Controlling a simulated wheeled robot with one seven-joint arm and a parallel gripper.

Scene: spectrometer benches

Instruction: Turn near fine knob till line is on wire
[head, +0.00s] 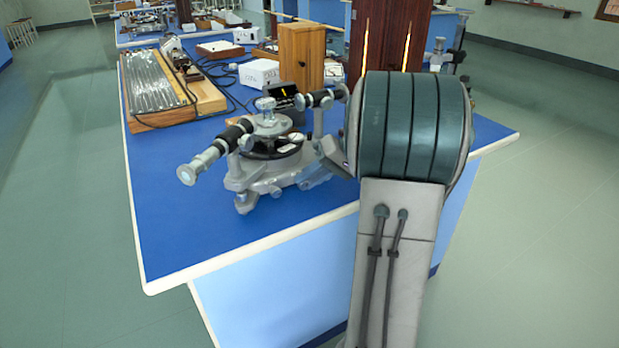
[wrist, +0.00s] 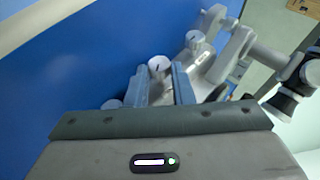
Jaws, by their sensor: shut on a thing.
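The spectrometer (head: 262,186) stands on the blue bench, with one tube (head: 203,160) pointing to the front left and another (head: 322,98) to the back right. In the wrist view, my gripper (wrist: 160,76) is shut on a small grey knob (wrist: 158,65) low on the spectrometer, one finger on each side. A second similar knob (wrist: 196,38) sits up and to the right. A third round grey end (wrist: 111,103) shows left of the fingers. A small dark panel (head: 281,96) behind the spectrometer shows a short yellow mark; no wire can be made out.
A wooden box (head: 301,55) and a dark brown cabinet (head: 388,35) with two bright strips stand behind. The bench's front left (head: 175,235) is clear.

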